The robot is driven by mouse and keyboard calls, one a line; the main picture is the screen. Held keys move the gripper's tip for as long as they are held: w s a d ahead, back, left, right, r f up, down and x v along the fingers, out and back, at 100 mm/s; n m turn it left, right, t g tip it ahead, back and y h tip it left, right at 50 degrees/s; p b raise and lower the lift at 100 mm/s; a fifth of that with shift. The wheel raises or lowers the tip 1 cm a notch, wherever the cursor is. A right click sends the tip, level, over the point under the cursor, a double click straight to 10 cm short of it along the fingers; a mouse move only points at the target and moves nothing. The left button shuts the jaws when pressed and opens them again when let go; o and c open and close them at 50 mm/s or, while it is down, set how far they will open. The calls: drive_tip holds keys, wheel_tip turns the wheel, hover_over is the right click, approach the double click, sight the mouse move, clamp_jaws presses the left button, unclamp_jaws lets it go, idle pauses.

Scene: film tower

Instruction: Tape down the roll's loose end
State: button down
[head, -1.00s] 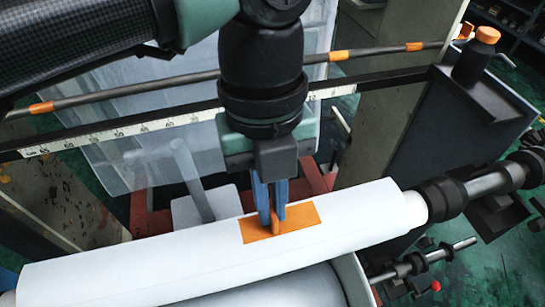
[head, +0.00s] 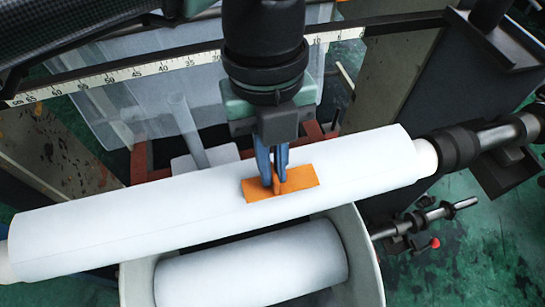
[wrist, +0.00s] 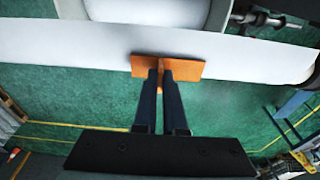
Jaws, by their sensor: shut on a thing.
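The white film roll (head: 130,222) lies level on a shaft, running across the head view, with a thin line along its length. An orange tape piece (head: 303,180) with an upright tab is at the roll's upper surface, right of the middle. My gripper (head: 273,178) points down with its blue fingers shut on the tape's tab. In the wrist view the tape (wrist: 187,69) overlaps the edge of the roll (wrist: 60,45). I cannot tell whether the tape's face touches the roll. The loose end is not clearly distinguishable.
A second white roll (head: 250,268) lies in a pale trough (head: 367,265) below. A black collar and steel shaft (head: 497,135) carry the roll's right end. A ruler bar (head: 130,72) crosses behind my gripper. A small red-knobbed fitting (head: 434,243) sits at right.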

drive_tip(key=shift+f+b, duration=0.6)
drive_tip(key=shift+b, duration=0.05)
idle(0.6)
idle(0.6)
drive_tip(key=c, duration=0.9)
unclamp_jaws()
